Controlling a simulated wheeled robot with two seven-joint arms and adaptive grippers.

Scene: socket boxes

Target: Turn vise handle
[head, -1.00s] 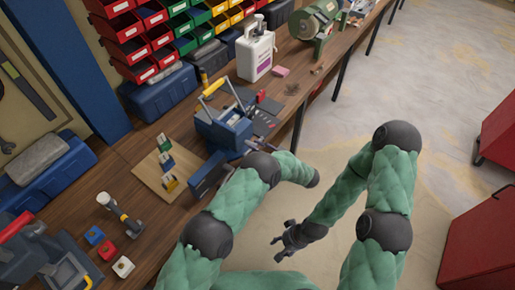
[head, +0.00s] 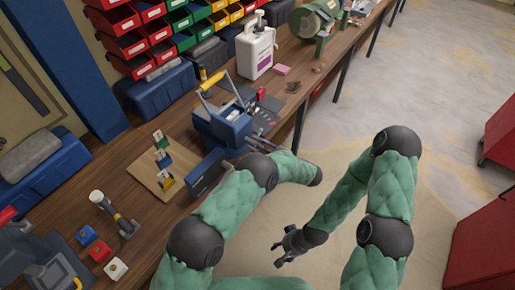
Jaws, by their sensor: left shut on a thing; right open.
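The blue vise (head: 207,173) sits at the bench's front edge, left of my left forearm. Its handle is not clearly seen; my arm and gripper cover that area. My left gripper (head: 259,144) is beyond my left elbow, at the bench's front edge beside the blue vise parts. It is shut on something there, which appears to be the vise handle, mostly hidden. My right gripper (head: 283,250) is open and empty, low over the bare floor in front of the bench.
A blue tool carrier (head: 222,128) with a yellow handle stands behind the vise. A wooden board with small blocks (head: 150,178) lies left. A white jug (head: 254,52) stands behind.

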